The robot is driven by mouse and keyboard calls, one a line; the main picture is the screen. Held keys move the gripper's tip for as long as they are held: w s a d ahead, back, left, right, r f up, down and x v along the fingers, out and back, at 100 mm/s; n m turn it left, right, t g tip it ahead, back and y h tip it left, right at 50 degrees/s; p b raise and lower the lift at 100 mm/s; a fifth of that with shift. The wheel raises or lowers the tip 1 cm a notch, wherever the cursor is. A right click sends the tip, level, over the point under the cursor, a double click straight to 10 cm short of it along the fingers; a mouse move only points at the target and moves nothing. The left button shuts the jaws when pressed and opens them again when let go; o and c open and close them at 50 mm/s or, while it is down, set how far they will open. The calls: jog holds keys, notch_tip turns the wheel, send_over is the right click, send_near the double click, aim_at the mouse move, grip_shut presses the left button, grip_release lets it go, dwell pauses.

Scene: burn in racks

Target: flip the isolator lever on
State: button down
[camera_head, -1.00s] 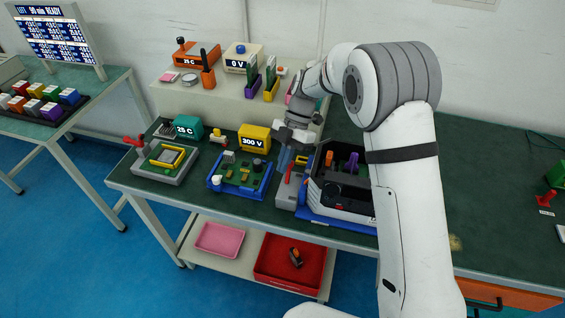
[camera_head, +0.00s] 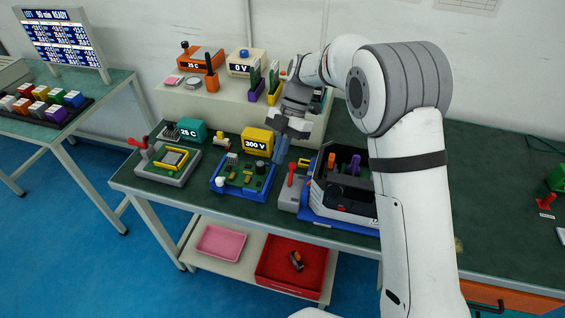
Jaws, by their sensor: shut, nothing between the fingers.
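A grey box (camera_head: 289,199) with a red lever (camera_head: 291,175) stands at the front of the bench, between the blue board tray and the black-and-white rack. This looks like the isolator, though no label on it is readable. The lever stands up from the box, leaning slightly back; I cannot tell whether that is on or off. My gripper (camera_head: 281,151) is shut and empty. It hangs behind and above the lever, apart from it in the picture, near the yellow 300 V meter (camera_head: 257,142).
The black-and-white rack (camera_head: 345,206) stands close on the right of the box. The blue tray (camera_head: 240,183) with a green board is close on the left. A grey fixture (camera_head: 167,167) with a red handle stands farther left. A cream shelf (camera_head: 215,103) rises behind.

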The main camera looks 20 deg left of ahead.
jog(key=w+r, duration=0.4)
jog(key=w, duration=0.2)
jog(key=shift+w+d, duration=0.3)
jog(key=shift+d, duration=0.05)
jog(key=s+d+r+m+t, duration=0.2)
jog(key=d+r+m, duration=0.1)
jog(key=d+m, duration=0.3)
jog(key=s+d+r+m+t, duration=0.1)
jog(key=s+d+r+m, duration=0.2)
jog(key=d+m, duration=0.35)
jog(key=s+d+r+m+t, duration=0.2)
jog(key=d+r+m, duration=0.15)
jog(key=d, duration=0.55)
jog(key=s+d+f+m+t, duration=0.2)
jog(key=s+d+m, duration=0.4)
jog(key=s+m, duration=0.1)
jog(key=s+d+f+m+t+h, duration=0.1)
jog(key=s+d+f+m+t, duration=0.1)
jog(key=s+d+m, duration=0.5)
jog(key=shift+s+d+f+m, duration=0.25)
jog(key=shift+s+f+m, duration=0.1)
jog(key=shift+s+m, duration=0.2)
